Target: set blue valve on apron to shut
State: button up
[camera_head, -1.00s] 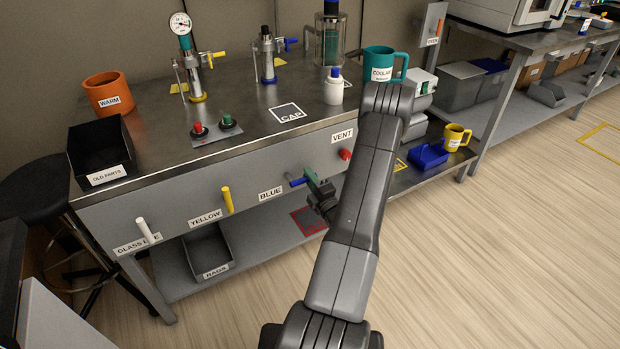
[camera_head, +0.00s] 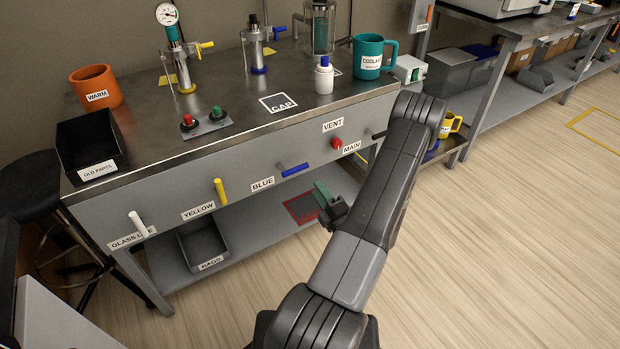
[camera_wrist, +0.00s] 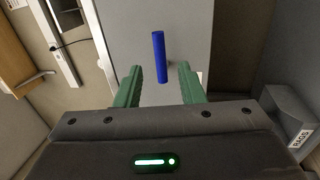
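The blue valve handle (camera_head: 295,170) sticks out from the grey front apron (camera_head: 245,172) of the bench, just right of the BLUE label (camera_head: 262,184). It lies nearly level, slanting slightly up to the right. My gripper (camera_head: 322,190) is below and to the right of it, apart from it. In the wrist view my gripper's green fingers (camera_wrist: 158,88) are spread with nothing between them. The blue handle (camera_wrist: 160,57) shows ahead of them, lined up with the gap.
On the apron are a yellow handle (camera_head: 220,191) and white handle (camera_head: 138,223) to the left, both nearly upright, and a red VENT knob (camera_head: 337,143) and black MAIN handle (camera_head: 378,134) to the right. A RAGS bin (camera_head: 203,245) sits on the lower shelf.

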aim_at(303, 167)
jog(key=shift+v, duration=1.65)
jog(key=b+x, duration=0.1)
jog(key=x, duration=1.3)
jog(key=shift+s, duration=0.15)
jog(key=p+v, duration=0.1)
jog(key=v, duration=1.3)
jog(key=b+x, duration=0.1)
jog(key=x, duration=1.3)
jog(key=shift+r, duration=0.15)
jog(key=shift+r+n+y, duration=0.3)
jog(key=shift+r+n, duration=0.05)
jog(key=shift+n, duration=0.85)
